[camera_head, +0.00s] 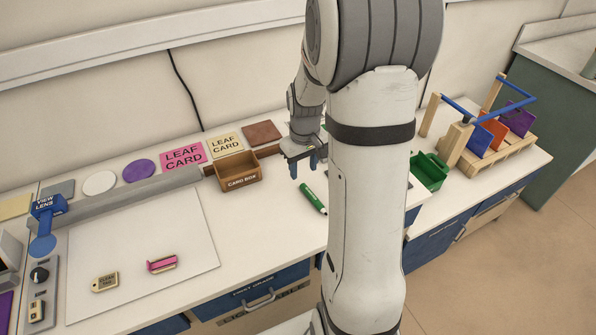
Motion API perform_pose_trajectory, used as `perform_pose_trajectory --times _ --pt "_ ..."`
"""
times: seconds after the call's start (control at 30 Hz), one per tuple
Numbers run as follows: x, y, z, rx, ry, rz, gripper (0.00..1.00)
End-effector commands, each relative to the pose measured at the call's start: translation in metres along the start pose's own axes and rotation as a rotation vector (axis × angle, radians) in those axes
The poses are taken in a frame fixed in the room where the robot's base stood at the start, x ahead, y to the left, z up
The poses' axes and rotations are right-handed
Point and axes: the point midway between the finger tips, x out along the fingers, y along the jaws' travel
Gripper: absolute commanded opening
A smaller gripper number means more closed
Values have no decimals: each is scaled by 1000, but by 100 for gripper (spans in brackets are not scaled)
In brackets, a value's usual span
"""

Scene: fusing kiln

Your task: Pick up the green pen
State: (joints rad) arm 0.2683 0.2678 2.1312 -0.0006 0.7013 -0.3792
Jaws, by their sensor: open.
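The green pen (313,198) lies on the white counter (270,222), to the left of my arm's large upper link. It is slanted, with its lower right end near the edge of my arm. My gripper (305,168) points down above the counter, just above and behind the pen in the picture. Its blue fingertips show a gap between them and hold nothing that I can see. Part of the counter behind my arm is hidden.
A wooden card box (240,177) stands left of my gripper. A green bin (428,171) and a wooden rack (490,150) with coloured sheets stand right of my arm. A white board (145,240) holds a tag (105,282) and a pink item (162,264). The counter around the pen is clear.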

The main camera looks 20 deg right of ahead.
Motion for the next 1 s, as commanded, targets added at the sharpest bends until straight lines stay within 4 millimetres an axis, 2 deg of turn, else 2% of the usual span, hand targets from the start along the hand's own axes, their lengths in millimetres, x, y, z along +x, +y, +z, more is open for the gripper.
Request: perform_pose_trajectory --times 0.03,0.1,0.27,0.63,0.9,1.0 --pt "12 9 -4 -3 -16 -6 44" --pt "25 17 -7 -11 -26 -11 44" --pt "42 27 -11 -21 -38 -17 44" --pt "79 26 -10 -23 -42 -18 44" --pt "114 25 -8 -24 -41 -18 44" --pt "119 25 -9 -24 -38 -17 44"
